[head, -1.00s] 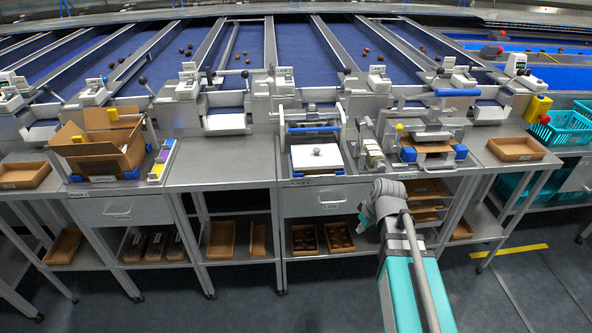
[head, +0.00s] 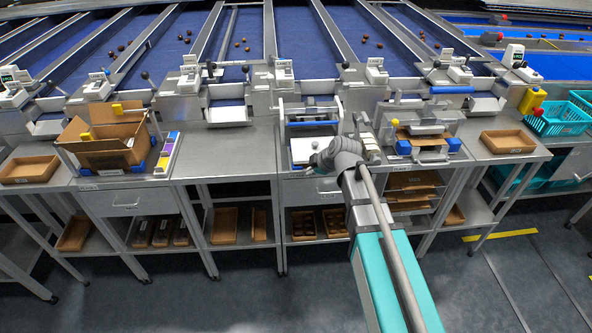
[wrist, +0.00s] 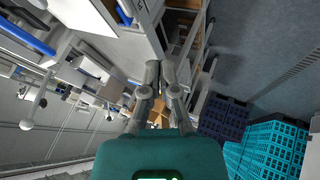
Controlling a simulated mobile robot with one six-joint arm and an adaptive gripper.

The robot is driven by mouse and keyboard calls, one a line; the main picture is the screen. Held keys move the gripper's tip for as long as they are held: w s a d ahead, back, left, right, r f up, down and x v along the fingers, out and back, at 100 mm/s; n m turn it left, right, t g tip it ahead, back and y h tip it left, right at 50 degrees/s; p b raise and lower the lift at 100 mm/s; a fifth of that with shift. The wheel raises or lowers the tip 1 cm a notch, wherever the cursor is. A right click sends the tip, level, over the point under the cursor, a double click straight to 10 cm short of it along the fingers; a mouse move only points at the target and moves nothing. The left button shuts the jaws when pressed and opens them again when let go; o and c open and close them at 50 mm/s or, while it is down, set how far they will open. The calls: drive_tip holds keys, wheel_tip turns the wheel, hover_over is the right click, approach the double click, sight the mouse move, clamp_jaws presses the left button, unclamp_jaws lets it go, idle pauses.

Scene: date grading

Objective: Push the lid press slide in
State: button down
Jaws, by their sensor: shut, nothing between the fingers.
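The lid press appears to be the framed station (head: 310,113) at the middle of the bench, with a pale frame and a blue bar. A white plate (head: 300,148) with a round white knob lies in its front part, probably the slide; my gripper hides its right side. My gripper (head: 322,157) is at the front of this station, over the bench edge; contact cannot be told. In the wrist view my gripper (wrist: 160,72) has its two fingers together with nothing held. Bench parts appear tilted at its upper left.
A sealing-like station (head: 428,148) with blue corner blocks stands to the right, and an open cardboard box (head: 125,157) to the left. Brown trays (head: 508,142) lie on the bench. Teal crates (head: 560,120) stand at far right. The bench around (head: 222,163) is clear.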

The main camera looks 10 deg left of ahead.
sight(297, 171)
drive_tip(key=shift+a+f, duration=0.1)
drive_tip(key=shift+f, duration=0.1)
drive_tip(key=shift+w+a+f+b, duration=0.95)
drive_tip(key=shift+w+f+b, duration=0.3)
drive_tip(key=shift+b, duration=0.1)
drive_tip(key=shift+w+a+f+b, duration=1)
drive_tip(key=shift+w+f+b, duration=0.2)
drive_tip(key=shift+f+b, duration=0.1)
drive_tip(key=shift+w+a+f+b, duration=0.95)
drive_tip(key=shift+w+f+b, duration=0.3)
drive_tip(key=shift+b, duration=0.1)
drive_tip(key=shift+w, duration=0.1)
drive_tip(key=w+a, duration=0.1)
drive_tip(key=w, duration=0.4)
drive_tip(key=w+a, duration=0.2)
drive_tip(key=w, duration=0.3)
drive_tip(key=w+a, duration=0.1)
drive_tip(key=w, duration=0.4)
drive_tip(key=shift+w+a, duration=0.25)
drive_tip(key=shift+r, duration=0.1)
